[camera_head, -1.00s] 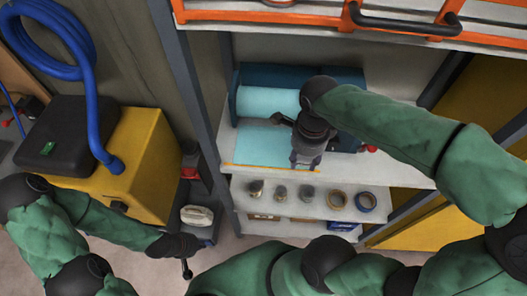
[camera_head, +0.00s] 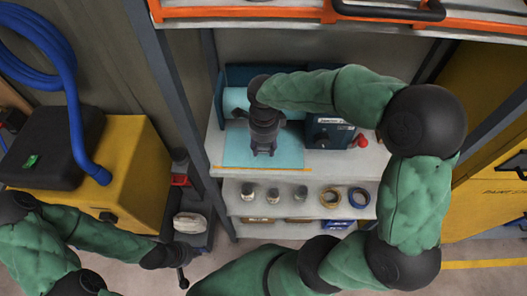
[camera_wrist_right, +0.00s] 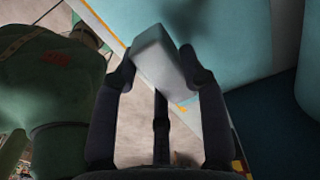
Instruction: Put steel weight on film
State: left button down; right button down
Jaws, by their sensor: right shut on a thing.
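The film (camera_head: 233,152) is a pale teal sheet on the upper shelf, drawn out from a teal roll (camera_head: 234,102). My right gripper (camera_head: 264,150) is over the film, pointing down. In the right wrist view, my right gripper (camera_wrist_right: 158,68) is shut on the steel weight (camera_wrist_right: 160,48), a light grey block between the fingers. The film also shows there (camera_wrist_right: 228,50), beyond the weight; I cannot tell whether they touch. In the head view the gripper hides most of the weight. My left gripper (camera_head: 183,268) is low at the left, away from the shelf; its fingers are unclear.
Several small cans (camera_head: 274,195) and tape rolls (camera_head: 359,197) line the lower shelf. A grey post (camera_head: 175,100) and yellow machine (camera_head: 115,165) stand left.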

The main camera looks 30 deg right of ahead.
aim_at(264, 152)
jog(key=shift+w+f, duration=0.1)
jog(key=shift+f, duration=1.45)
jog(key=shift+f+b, duration=0.15)
jog(key=shift+b, duration=0.15)
jog(key=c, duration=0.7)
grip_release()
notch_tip(264, 152, up, 12)
jog(key=shift+r+p, duration=0.1)
jog(key=shift+p, duration=1)
